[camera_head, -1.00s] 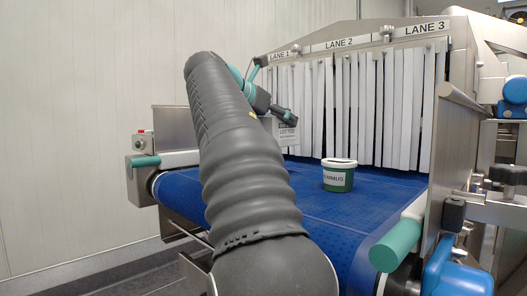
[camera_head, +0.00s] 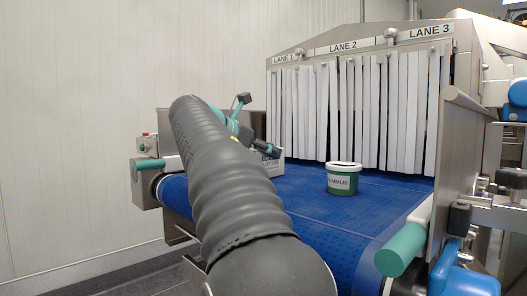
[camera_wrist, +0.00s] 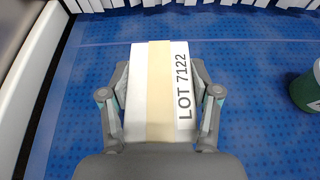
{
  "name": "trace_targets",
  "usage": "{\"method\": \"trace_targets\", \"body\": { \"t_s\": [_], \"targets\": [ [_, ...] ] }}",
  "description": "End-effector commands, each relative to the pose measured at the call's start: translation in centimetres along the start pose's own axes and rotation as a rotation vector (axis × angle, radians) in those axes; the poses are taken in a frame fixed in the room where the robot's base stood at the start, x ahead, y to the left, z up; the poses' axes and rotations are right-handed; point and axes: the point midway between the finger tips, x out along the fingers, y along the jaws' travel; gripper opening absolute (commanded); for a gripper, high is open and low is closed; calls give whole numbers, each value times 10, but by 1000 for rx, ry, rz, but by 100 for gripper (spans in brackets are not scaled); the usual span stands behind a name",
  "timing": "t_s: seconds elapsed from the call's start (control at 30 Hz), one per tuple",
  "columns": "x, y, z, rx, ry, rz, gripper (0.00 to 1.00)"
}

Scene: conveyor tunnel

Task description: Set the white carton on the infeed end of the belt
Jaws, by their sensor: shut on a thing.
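The white carton (camera_wrist: 136,85) has a tan tape strip down its middle and the print "LOT 7122". My gripper (camera_wrist: 160,95) is shut on it, one finger on each side, in the wrist view. In the head view part of the carton (camera_head: 274,167) shows at the left of the blue belt (camera_head: 306,195), low over or on the belt. My gripper (camera_head: 268,150) shows beside it, and my arm hides most of the carton. I cannot tell if the carton's underside touches the belt.
A green and white tub (camera_head: 342,180) marked "HUMMUS" stands on the belt to the right of the carton. White strip curtains (camera_head: 360,110) hang across the tunnel mouth under lane signs. The near part of the belt is clear. A metal side rail (camera_wrist: 45,70) runs along the left.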

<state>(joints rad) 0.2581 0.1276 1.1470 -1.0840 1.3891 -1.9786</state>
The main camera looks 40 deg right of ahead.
Motion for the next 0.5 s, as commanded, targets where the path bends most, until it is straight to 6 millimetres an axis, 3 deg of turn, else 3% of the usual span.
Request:
{"method": "trace_targets", "body": {
  "t_s": [0.23,0.27,0.33,0.5],
  "targets": [
    [1,0,-2,0,-1,0,0],
    [1,0,-2,0,0,0,69],
    [1,0,-2,0,0,0,87],
    [1,0,-1,0,0,0,87]
  ]
}}
